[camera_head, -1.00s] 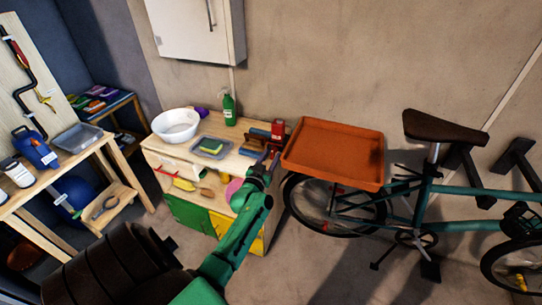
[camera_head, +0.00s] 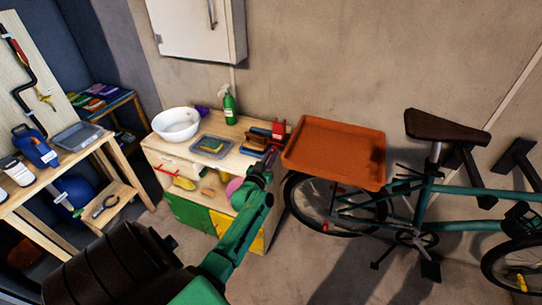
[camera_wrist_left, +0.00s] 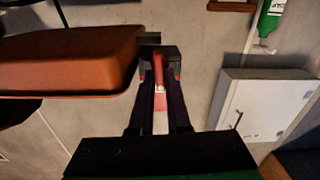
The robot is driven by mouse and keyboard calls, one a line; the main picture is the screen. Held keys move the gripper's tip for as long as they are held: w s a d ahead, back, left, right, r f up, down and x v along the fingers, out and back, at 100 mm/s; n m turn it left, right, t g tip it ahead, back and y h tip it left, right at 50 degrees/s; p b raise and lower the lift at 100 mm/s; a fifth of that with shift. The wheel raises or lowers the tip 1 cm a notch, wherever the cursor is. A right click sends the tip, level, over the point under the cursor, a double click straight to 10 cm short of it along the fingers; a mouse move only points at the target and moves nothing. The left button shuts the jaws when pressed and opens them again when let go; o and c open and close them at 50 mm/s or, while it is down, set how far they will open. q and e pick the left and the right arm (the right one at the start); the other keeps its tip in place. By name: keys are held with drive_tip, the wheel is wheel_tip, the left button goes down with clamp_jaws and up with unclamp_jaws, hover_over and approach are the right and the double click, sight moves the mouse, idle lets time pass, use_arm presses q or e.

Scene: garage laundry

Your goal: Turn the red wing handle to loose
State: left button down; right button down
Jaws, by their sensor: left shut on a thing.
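My left gripper (camera_head: 271,156) is at the right front corner of the wooden workbench, beside the orange tray. In the left wrist view its two dark fingers (camera_wrist_left: 160,72) are shut on a narrow red piece, which I take to be the red wing handle (camera_wrist_left: 158,66). The fingers hide most of the handle, so its angle is hard to tell. My right gripper is not in view.
The orange tray (camera_head: 333,150) is close to the right of the gripper, above a teal bicycle (camera_head: 460,190). The bench top (camera_head: 222,133) holds a white bowl (camera_head: 177,124), a tray with a sponge and a green spray bottle (camera_head: 229,105). A white cabinet (camera_head: 195,28) hangs above.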

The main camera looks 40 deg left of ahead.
use_arm(q)
drive_tip(key=c, duration=0.9)
unclamp_jaws()
drive_tip(key=shift+w, duration=0.1)
drive_tip(key=b+v, duration=0.2)
drive_tip(key=v, duration=1.2)
drive_tip(key=shift+s+d, duration=0.15)
drive_tip(key=shift+s, duration=0.15)
